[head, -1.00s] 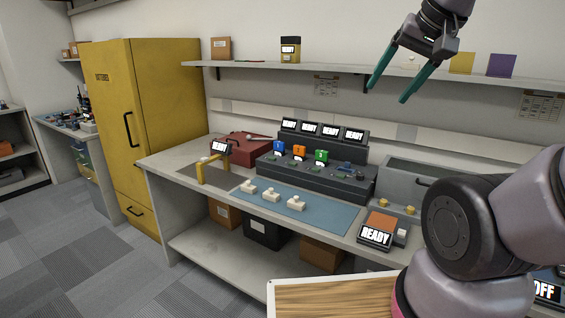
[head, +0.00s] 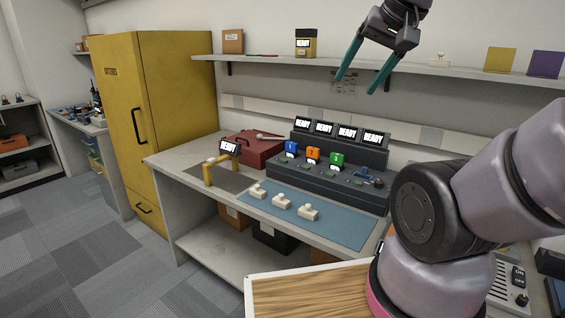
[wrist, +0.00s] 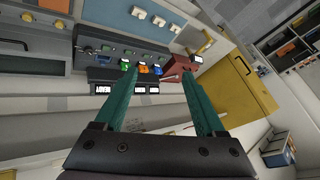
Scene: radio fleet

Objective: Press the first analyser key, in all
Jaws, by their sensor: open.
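A dark grey console (head: 345,185) stands at the back of the bench, with several small screens reading READY (head: 324,128) along its top. My gripper (head: 357,85) is open and empty, in the air above the console, at shelf height. In the wrist view the console (wrist: 120,42) appears upside down beyond the open fingers (wrist: 162,70). Nothing touches the keys.
A blue mat (head: 345,228) with white pieces (head: 282,201) lies in front of the console. A yellow stand (head: 208,172) with a READY screen and a red case (head: 252,150) are left. A shelf (head: 270,58) runs behind my gripper. A yellow cabinet (head: 165,130) stands left.

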